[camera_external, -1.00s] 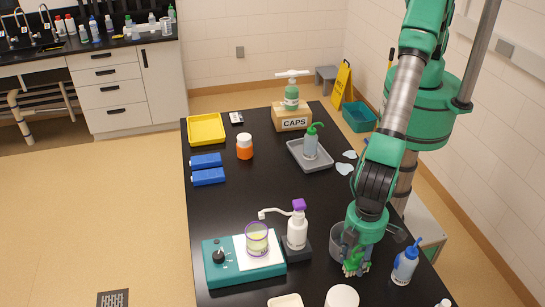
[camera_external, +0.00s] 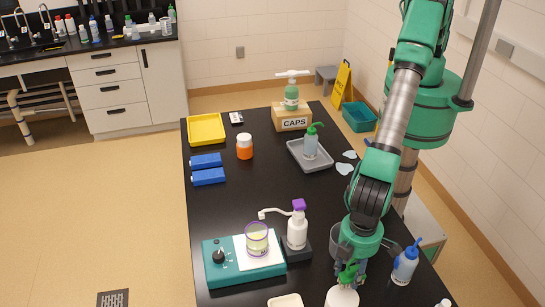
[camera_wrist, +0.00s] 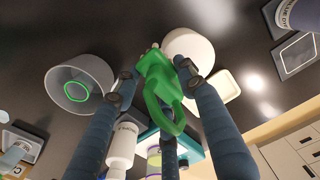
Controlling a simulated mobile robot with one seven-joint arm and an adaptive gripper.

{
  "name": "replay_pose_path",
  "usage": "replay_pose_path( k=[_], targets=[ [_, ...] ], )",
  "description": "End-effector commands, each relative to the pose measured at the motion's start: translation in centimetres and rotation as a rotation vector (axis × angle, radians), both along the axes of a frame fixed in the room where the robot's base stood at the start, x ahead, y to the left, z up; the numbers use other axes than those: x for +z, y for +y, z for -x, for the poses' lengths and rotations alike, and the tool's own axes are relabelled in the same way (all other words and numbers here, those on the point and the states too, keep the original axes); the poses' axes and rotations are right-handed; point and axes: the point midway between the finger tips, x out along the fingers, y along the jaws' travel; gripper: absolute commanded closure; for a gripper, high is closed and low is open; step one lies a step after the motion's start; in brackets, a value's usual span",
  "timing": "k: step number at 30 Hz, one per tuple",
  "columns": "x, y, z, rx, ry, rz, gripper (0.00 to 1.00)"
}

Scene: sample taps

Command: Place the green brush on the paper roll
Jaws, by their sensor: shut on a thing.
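My gripper (camera_external: 352,268) is shut on the green brush (camera_wrist: 155,68), whose looped green part hangs between the fingers in the wrist view. The brush also shows in the external view (camera_external: 347,275), partly hidden by my gripper. The paper roll (camera_external: 341,298) is the white round thing at the bottom edge of the external view, cut off there. It also shows in the wrist view (camera_wrist: 190,48), just behind the brush. The brush appears over or right at the roll's far edge; I cannot tell if they touch.
A grey translucent container (camera_wrist: 80,82) with a green ring stands near my gripper. A blue-capped wash bottle (camera_external: 405,265) stands to the right. A white pump bottle (camera_external: 297,230) and a teal stirrer (camera_external: 225,272) with a beaker stand left. The table's middle is clear.

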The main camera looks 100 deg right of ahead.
Motion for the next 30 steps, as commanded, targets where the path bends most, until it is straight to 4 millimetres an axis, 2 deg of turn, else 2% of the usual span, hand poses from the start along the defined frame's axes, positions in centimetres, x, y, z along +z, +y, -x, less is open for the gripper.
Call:
replay_pose_path(
  k=[6,20,21,23,24,30],
  targets=[
    [-1.7,0.0,0.0,0.0,0.001,0.001,0.91],
    [-2.3,0.0,0.0,0.0,0.0,0.001,0.91],
    [-2.3,-0.1,0.0,0.0,0.001,0.001,0.58],
    [-2.2,0.0,0.0,0.0,0.001,0.001,0.46],
    [-2.2,0.0,0.0,0.0,0.001,0.001,0.42],
    [-2.2,0.0,0.0,0.0,0.001,0.001,0.42]
  ],
)
